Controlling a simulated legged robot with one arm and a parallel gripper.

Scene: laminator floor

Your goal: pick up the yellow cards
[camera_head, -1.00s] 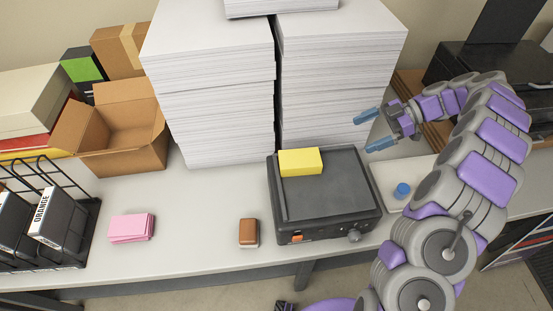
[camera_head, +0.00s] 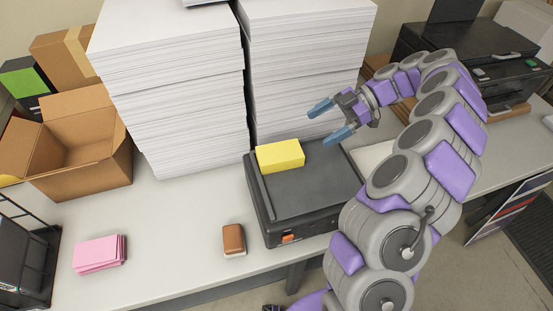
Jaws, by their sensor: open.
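The yellow cards (camera_head: 280,156) form a small block-like stack on the back left part of the top of a black laminator (camera_head: 312,188). My gripper (camera_head: 328,120) has blue fingertips, is open and empty, and points left. In the picture it is above and to the right of the yellow cards, apart from them. My arm comes in from the lower right and hides part of the laminator's right side.
Tall white paper stacks (camera_head: 175,95) stand behind the laminator. Pink cards (camera_head: 99,254) and a brown-and-white block (camera_head: 233,240) lie on the table (camera_head: 165,225). An open cardboard box (camera_head: 85,160), a black wire rack (camera_head: 45,250) and a black printer (camera_head: 480,60) stand around.

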